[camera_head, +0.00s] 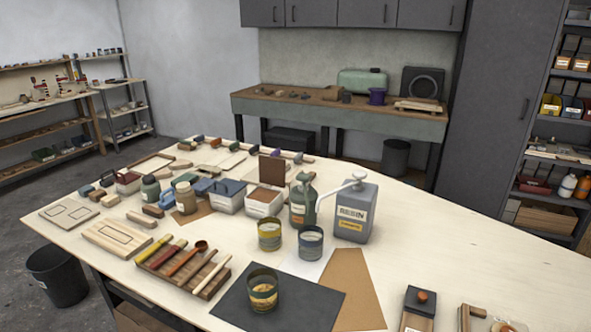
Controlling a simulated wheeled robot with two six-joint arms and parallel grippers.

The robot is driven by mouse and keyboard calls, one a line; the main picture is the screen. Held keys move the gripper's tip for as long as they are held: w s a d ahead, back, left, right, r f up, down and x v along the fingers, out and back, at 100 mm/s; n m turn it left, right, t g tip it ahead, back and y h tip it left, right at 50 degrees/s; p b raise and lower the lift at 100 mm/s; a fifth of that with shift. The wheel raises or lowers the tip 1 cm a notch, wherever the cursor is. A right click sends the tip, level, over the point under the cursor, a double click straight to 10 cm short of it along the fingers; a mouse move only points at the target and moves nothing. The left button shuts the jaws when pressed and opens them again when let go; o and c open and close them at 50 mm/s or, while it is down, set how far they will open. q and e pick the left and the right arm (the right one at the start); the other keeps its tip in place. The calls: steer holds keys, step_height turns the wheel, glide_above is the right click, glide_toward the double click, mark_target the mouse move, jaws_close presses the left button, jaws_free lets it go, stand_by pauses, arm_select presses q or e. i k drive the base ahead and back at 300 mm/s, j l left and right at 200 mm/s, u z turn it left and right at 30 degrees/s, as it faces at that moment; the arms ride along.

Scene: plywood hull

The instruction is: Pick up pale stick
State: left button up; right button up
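A pale stick (211,275) lies at the right end of a dark wooden rack (197,287) near the front left of the big pale table. To its left on the same rack lie a wooden spoon (187,258), a red-handled tool (168,252) and a yellow-handled tool (153,249). The stick slants from lower left to upper right and nothing covers it. Neither of my grippers shows in this view.
A dark mat (230,305) with a tin (263,290) on it lies right of the rack. Two more tins (269,234), a green bottle (303,205) and a resin can (354,214) stand behind. The table's right side is largely bare.

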mark_target(223, 263)
steer(key=i+j+u, duration=0.1)
steer(key=i+u, duration=0.55)
steer(key=u, duration=0.2)
